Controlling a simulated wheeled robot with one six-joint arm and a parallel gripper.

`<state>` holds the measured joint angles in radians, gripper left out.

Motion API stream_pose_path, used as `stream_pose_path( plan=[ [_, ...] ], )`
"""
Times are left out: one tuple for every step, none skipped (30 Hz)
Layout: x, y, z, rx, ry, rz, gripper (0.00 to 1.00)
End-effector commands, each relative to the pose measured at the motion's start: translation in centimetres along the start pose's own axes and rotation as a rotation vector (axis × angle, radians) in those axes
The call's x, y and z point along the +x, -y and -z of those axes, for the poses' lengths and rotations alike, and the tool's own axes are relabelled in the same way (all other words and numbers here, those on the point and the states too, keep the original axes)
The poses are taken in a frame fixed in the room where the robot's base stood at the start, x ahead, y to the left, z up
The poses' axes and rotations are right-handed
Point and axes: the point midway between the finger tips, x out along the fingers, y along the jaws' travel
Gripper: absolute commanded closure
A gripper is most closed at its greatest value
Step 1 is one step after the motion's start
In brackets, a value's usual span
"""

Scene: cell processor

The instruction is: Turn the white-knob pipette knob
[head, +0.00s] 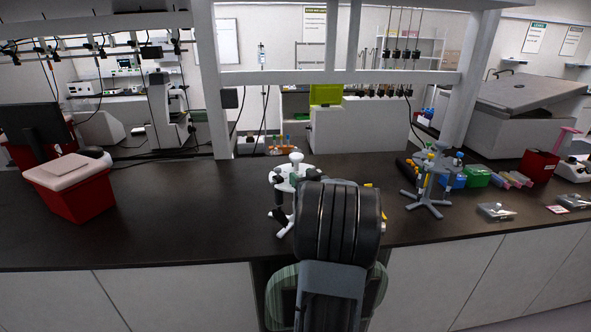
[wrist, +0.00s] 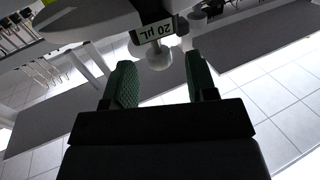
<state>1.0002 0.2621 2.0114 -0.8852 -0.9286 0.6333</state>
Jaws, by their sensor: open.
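The white knob (wrist: 159,56) of a pipette shows in the wrist view, beside a label reading "20 µL" (wrist: 157,32). My gripper (wrist: 161,70) is open, with its two green fingers apart. The knob appears in line with the gap between the fingertips; whether it lies ahead of them or between them I cannot tell. In the head view, a white pipette stand (head: 289,182) with pipettes stands on the dark bench. My arm hides its right part, and my gripper cannot be made out there.
A second pipette stand (head: 428,206) stands on the bench (head: 180,210) to the right. Beyond it are a blue rack (head: 453,181), a green box (head: 476,177) and a red box (head: 538,165). A red container (head: 75,197) stands at left. The bench between it and the white stand is clear.

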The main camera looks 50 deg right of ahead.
Motion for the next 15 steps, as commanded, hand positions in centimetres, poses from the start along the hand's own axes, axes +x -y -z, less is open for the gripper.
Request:
stream_pose_path(
  plan=[
    [0.9, 0.1, 0.1, 0.000, 0.001, 0.003, 0.48],
    [1.4, 0.1, 0.1, 0.000, 0.000, 0.003, 0.48],
    [1.9, 0.1, 0.1, 0.000, 0.000, 0.002, 0.48],
    [2.2, 0.1, 0.1, -0.001, 0.000, 0.002, 0.48],
    [2.6, 0.1, 0.1, -0.001, 0.001, 0.002, 0.48],
    [3.0, 0.1, 0.1, -0.001, 0.001, 0.002, 0.48],
    [3.3, 0.1, 0.1, -0.001, 0.001, 0.002, 0.48],
    [3.5, 0.0, 0.1, -0.001, 0.000, 0.001, 0.48],
    [3.7, 0.0, 0.1, 0.000, 0.000, 0.001, 0.48],
    [3.9, 0.0, 0.1, 0.000, 0.000, 0.001, 0.48],
    [4.1, 0.0, 0.1, 0.000, -0.001, 0.001, 0.48],
    [4.2, 0.0, 0.1, -0.001, -0.001, 0.001, 0.48],
    [4.3, 0.1, 0.0, -0.001, -0.001, 0.001, 0.48],
    [4.4, 0.1, 0.0, 0.000, 0.000, 0.001, 0.48],
    [4.4, 0.1, 0.0, 0.000, 0.000, 0.001, 0.48]
  ],
)
